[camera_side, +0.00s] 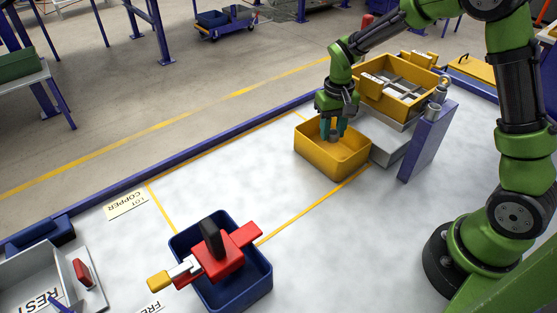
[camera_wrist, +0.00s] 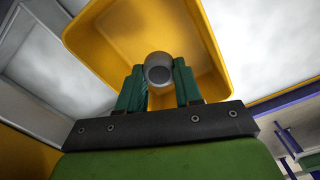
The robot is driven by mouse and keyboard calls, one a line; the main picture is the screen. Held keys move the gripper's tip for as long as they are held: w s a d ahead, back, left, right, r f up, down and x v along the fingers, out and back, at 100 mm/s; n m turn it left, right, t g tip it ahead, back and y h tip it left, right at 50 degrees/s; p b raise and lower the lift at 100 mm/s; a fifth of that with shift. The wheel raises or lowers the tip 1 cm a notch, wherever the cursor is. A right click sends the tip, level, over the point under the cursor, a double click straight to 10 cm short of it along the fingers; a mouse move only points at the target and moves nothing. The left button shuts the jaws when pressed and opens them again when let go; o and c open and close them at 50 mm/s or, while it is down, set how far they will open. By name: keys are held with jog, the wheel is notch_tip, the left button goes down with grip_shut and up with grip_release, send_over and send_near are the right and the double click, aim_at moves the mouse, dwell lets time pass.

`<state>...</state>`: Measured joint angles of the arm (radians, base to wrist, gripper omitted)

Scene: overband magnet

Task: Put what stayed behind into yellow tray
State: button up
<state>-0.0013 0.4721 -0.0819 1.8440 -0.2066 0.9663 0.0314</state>
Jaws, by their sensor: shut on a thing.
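The yellow tray (camera_side: 335,161) stands on the white table in the side view; its inside also shows in the wrist view (camera_wrist: 110,45). My gripper (camera_side: 333,130) points down into the tray's opening, with its fingertips at about rim level or below. In the wrist view my gripper (camera_wrist: 158,85) is shut on a grey cylinder (camera_wrist: 158,70), seen end-on between the green fingers. I cannot tell whether the cylinder touches the tray floor. No other piece shows inside the visible part of the tray.
A yellow box with grey dividers (camera_side: 412,104) and a purple upright panel (camera_side: 428,142) stand close behind and right of the tray. A blue bin (camera_side: 243,291) with a red, black-handled device (camera_side: 221,262) over it stands in front. The table between is clear.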

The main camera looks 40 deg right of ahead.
aim_at(332, 131)
jog(key=shift+f, duration=2.5)
jog(key=o, duration=1)
jog(key=shift+f, duration=0.15)
notch_tip(332, 131, up, 12)
jog(key=shift+r, duration=0.2)
jog(key=s+a+r+t, duration=0.2)
jog(key=s+r, duration=0.1)
jog(key=s, duration=0.3)
jog(key=s+a+r+t+y, duration=0.1)
jog(key=s+a+r+t, duration=0.1)
jog(key=s+r, duration=0.2)
jog(key=s+a+r+t+y, duration=0.1)
jog(key=s+a+r+t, duration=0.1)
jog(key=s, duration=0.5)
jog(key=shift+s+r+n+t, duration=0.15)
jog(key=shift+r+t, duration=0.15)
jog(key=shift+r, duration=0.3)
jog(key=shift+s+r+n+t, duration=0.15)
jog(key=shift+r+t, duration=0.15)
jog(key=shift+r, duration=0.25)
